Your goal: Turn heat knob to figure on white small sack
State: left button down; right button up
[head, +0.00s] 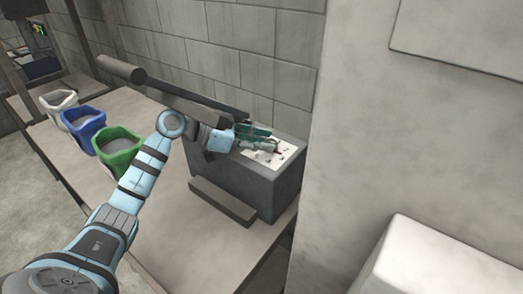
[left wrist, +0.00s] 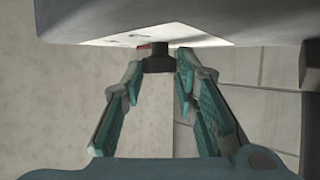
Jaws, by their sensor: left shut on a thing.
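The heat knob (left wrist: 158,64) is a small dark knob on a white dial panel in the left wrist view. My left gripper (left wrist: 160,72) has its teal fingers closed on the two sides of the knob. In the head view my left gripper (head: 258,138) is over the white panel (head: 287,154) on top of a dark grey machine (head: 246,178), and it hides the knob. The white small sack (head: 59,101) stands open on the table at the far left. Its figure cannot be read. The knob's exact setting cannot be read. My right gripper is out of view.
A blue sack (head: 84,121) and a green sack (head: 117,146) stand in a row with the white one. A long dark bar (head: 182,97) extends left from the machine. A ledge (head: 222,200) juts from its front. The table front (head: 190,238) is clear.

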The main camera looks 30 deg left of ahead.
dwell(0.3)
pick_arm(q)
jog(key=c, duration=1.3)
grip_release()
jog(key=v, duration=0.7)
jog(key=shift+s+a+r, duration=0.1)
jog(key=shift+s+a, duration=0.05)
jog(key=shift+a, duration=0.15)
jog(key=shift+d, duration=0.1)
